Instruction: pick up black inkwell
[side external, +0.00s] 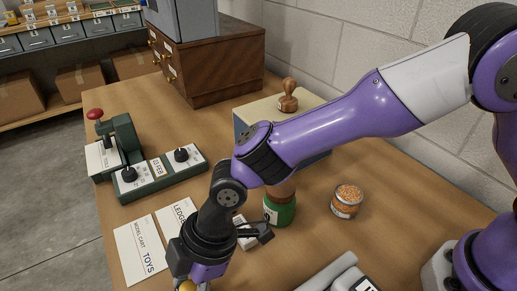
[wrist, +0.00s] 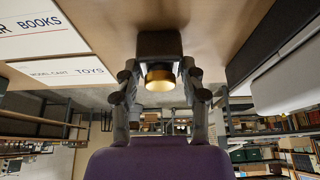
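The black inkwell (wrist: 160,43) with a gold-coloured cap stands on the table in the wrist view, straight ahead of my gripper. My gripper (wrist: 160,72) has its two fingers spread, one on each side of the cap, with a narrow gap showing on both sides. In the side external view my gripper is at the bottom edge, pointing down, and its fingertips are cut off. A small gold patch (side external: 187,286) shows there beside the fingers; the black body is hidden or out of frame.
White cards, one marked TOYS (side external: 140,250), lie left of my gripper. A green jar (side external: 281,212) and a jar of orange bits (side external: 347,201) stand to the right. A green stamping device (side external: 160,173) and a wooden drawer cabinet (side external: 215,75) stand behind.

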